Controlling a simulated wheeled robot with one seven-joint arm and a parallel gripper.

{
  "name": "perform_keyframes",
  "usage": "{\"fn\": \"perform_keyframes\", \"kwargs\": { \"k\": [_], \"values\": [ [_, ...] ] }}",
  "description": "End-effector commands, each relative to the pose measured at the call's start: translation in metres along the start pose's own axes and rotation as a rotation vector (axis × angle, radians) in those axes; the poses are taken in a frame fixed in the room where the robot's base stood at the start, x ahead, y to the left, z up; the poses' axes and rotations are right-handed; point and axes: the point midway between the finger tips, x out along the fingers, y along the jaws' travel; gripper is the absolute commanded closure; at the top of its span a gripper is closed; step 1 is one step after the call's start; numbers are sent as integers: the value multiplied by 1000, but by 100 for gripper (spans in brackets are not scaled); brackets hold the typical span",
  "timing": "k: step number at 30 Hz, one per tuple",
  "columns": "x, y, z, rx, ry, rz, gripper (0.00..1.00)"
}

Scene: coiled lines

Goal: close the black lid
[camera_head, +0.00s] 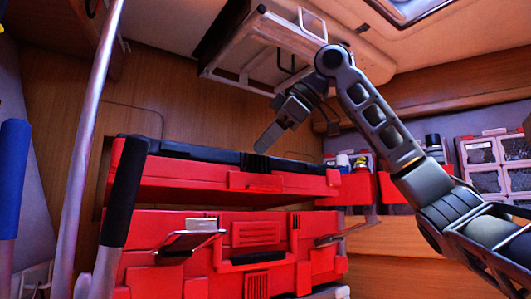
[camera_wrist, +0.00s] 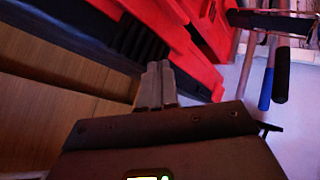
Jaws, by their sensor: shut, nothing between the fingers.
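The black lid (camera_head: 200,152) lies about flat along the top of the upper red case (camera_head: 200,183). I cannot tell whether a small gap is left under it. My gripper (camera_head: 263,146) is above the lid's front part, pointing down, near the black ribbed piece (camera_head: 255,163). Its fingers are together and empty. In the wrist view the closed fingertips (camera_wrist: 158,66) are close beside the ribbed piece (camera_wrist: 138,42) and the dark lid (camera_wrist: 75,35); whether they touch is unclear. The lid's far edge is hidden in the head view.
A lower red toolbox (camera_head: 230,245) with metal latches stands under the case. A pole (camera_head: 92,130) and black-handled and blue-handled tools (camera_head: 123,190) stand at the left. Bottles (camera_head: 350,162) and grey organizers (camera_head: 490,165) are at the right.

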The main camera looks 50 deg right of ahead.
Motion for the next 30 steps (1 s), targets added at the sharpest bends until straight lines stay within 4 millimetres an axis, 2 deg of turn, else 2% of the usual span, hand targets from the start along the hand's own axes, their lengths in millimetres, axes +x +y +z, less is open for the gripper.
{"fn": "perform_keyframes", "kwargs": {
  "k": [1, 6, 15, 22, 30],
  "values": [
    [-4, 4, -8, 80, -59, -21, 100],
    [-8, 9, -15, 391, -260, -58, 100],
    [-33, 23, -13, 911, -577, 39, 100],
    [-35, 24, -8, 1038, -643, 84, 100],
    [-3, 15, 14, 1036, -641, 80, 100]
  ]
}}
